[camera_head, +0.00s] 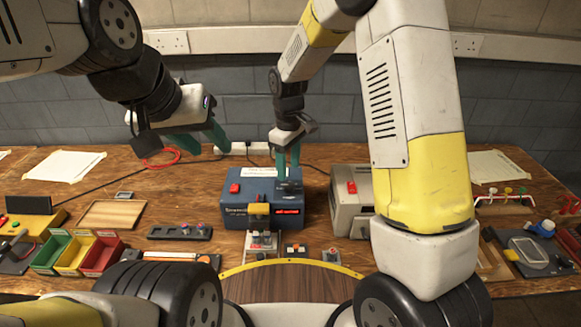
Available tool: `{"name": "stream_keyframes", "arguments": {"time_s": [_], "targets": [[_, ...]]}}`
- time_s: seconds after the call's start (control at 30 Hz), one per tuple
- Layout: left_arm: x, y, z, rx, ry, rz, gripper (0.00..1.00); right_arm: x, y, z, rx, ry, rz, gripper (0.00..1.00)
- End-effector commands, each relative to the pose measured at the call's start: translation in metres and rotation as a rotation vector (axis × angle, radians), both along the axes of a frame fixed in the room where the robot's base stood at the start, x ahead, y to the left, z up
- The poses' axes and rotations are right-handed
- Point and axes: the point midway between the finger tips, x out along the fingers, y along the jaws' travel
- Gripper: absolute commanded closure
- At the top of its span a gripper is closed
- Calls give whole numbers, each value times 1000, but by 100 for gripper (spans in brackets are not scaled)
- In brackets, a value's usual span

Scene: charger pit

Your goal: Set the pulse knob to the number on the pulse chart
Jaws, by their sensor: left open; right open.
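A blue box (238,207) stands at the table's middle, with a red switch and a white label (259,172) on top and a lit red display (289,211) in front. A dark piece (290,187) sits on its top right; I cannot tell whether it is the pulse knob. My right gripper (288,178) is open, pointing down just above or around this piece; contact is unclear. My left gripper (207,148) is open and empty, above the table left of the box. No pulse chart or number can be made out.
A grey box (342,212) with a red switch stands right of the blue box, partly behind my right arm. Green, yellow and red bins (98,257) and a wooden tray (112,214) are at left. White papers (64,166) lie on the table. A red cable (160,158) lies behind.

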Motion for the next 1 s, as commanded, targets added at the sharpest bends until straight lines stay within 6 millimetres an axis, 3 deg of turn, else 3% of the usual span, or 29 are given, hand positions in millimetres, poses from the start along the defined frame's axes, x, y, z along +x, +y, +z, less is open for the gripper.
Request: {"name": "stream_keyframes", "arguments": {"time_s": [0.33, 0.73, 1.0], "targets": [[0, 0, 0, 0, 0, 0, 57, -1, -1, -53, -1, 3, -1, 48], [0, 0, 0, 0, 0, 0, 57, -1, -1, -61, 0, 0, -2, 48], [0, 0, 0, 0, 0, 0, 57, 0, -1, -61, 0, 0, -2, 100]]}}
